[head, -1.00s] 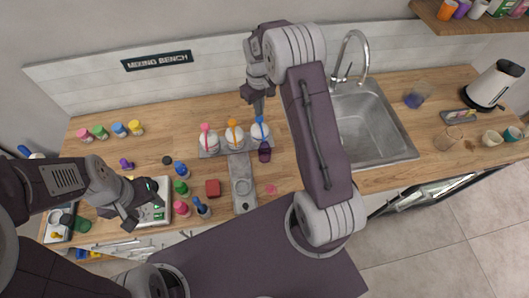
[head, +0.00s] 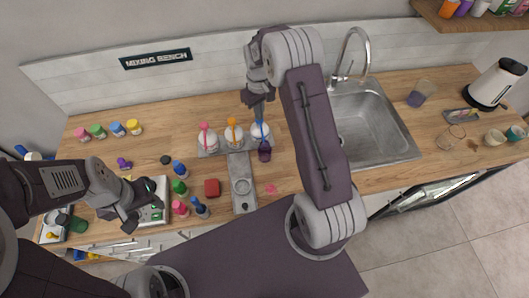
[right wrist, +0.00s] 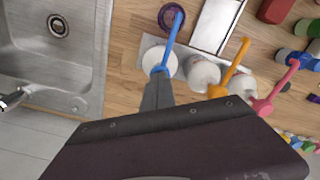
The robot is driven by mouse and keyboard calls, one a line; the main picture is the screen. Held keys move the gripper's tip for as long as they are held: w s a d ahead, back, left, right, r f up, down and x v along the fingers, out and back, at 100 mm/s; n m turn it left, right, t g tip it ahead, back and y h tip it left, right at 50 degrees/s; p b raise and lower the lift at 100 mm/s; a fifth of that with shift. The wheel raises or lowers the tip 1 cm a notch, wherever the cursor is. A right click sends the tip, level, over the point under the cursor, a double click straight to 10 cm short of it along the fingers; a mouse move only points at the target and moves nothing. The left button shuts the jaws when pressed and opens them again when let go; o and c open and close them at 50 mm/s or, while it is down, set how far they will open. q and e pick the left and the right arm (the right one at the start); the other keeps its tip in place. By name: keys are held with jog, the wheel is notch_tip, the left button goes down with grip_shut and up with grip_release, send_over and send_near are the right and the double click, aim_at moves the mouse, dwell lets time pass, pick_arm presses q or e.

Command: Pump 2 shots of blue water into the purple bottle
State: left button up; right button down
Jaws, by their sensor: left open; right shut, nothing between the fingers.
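The purple bottle (head: 264,153) stands open on the counter in front of the blue-pump dispenser. In the right wrist view the bottle (right wrist: 171,17) shows as a purple ring under the blue spout's end. The white dispenser (head: 259,133) has a blue pump head (head: 260,117); its body (right wrist: 158,60) and blue spout (right wrist: 174,38) show in the right wrist view. My right gripper (head: 258,105) is shut and empty, just above the blue pump head; contact cannot be told. My left gripper (head: 142,207) is open and empty over the left counter, near a white device. The liquid level inside the bottle is hidden.
Dispensers with an orange pump (head: 233,135) and a pink pump (head: 207,139) stand beside the blue one. A grey scale (head: 243,185) lies in front. Several small bottles and a red block (head: 212,188) are left of it. A sink (head: 365,125) is at the right.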

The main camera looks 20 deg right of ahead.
jog(key=shift+s+f, duration=0.1)
jog(key=shift+r+p, duration=1.25)
jog(key=shift+r, duration=0.25)
jog(key=shift+f, duration=0.15)
jog(key=shift+f+b, duration=0.95)
jog(key=shift+f, duration=0.35)
jog(key=shift+r+p, duration=1.25)
jog(key=shift+r, duration=0.2)
